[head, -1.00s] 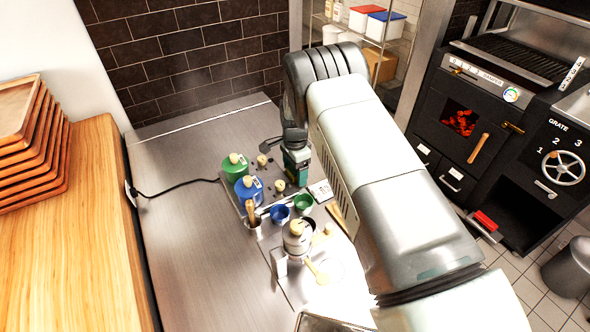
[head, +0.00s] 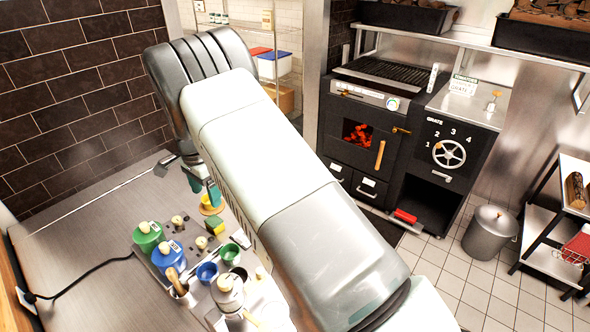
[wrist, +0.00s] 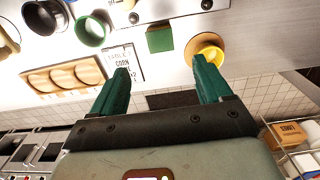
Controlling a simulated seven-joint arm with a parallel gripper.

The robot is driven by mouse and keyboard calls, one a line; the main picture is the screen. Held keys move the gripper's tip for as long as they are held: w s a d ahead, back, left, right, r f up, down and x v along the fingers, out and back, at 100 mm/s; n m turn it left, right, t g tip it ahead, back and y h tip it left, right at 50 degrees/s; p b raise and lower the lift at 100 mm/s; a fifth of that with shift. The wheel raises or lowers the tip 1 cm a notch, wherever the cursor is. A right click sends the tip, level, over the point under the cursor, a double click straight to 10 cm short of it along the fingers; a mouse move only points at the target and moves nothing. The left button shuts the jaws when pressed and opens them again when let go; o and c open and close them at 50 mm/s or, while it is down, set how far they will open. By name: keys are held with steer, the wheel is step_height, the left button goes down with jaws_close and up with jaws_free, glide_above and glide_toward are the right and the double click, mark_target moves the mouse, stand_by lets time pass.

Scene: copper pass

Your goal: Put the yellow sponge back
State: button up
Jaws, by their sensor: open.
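The sponge (head: 215,226), yellow with a green face, sits at the far right part of the metal tray (head: 192,244), near the green cup. In the wrist view the sponge (wrist: 160,39) shows mainly its green face, ahead of and between my fingertips and apart from them. My gripper (head: 205,192) has teal fingers and is beyond the sponge in the head view. In the wrist view my gripper (wrist: 160,66) is open with nothing between its fingers. A round yellow dish (head: 211,206) is beside the sponge. In the wrist view this dish (wrist: 207,46) is by the right fingertip.
A green jar (head: 148,237), a blue jar (head: 169,256), a blue cup (head: 207,272), a green cup (head: 229,253) and a metal pot (head: 227,292) crowd the tray. A black cable (head: 75,277) crosses the counter.

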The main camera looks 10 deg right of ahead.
steer(key=s+d+r+n+t, duration=0.1)
steer(key=s+d+r, duration=0.2)
steer(key=d+r, duration=0.45)
steer(key=s+d+r+n+t+y, duration=0.1)
steer(key=s+d+r+n, duration=0.2)
steer(key=r, duration=0.8)
steer(key=s+d+r+t, duration=0.1)
steer(key=s+d+r, duration=0.4)
steer(key=r, duration=0.4)
steer(key=s+d+r+n+t, duration=0.1)
steer(key=s+d, duration=0.3)
steer(key=s, duration=0.3)
steer(key=s+d+r+n, duration=0.1)
steer(key=s+d, duration=0.3)
steer(key=s, duration=0.4)
steer(key=s+d+r+n+t+h, duration=0.1)
steer(key=s+d+r+n, duration=0.1)
steer(key=s, duration=0.6)
steer(key=shift+d+n+t, duration=0.3)
steer(key=shift+d+n, duration=0.4)
steer(key=shift+d, duration=0.55)
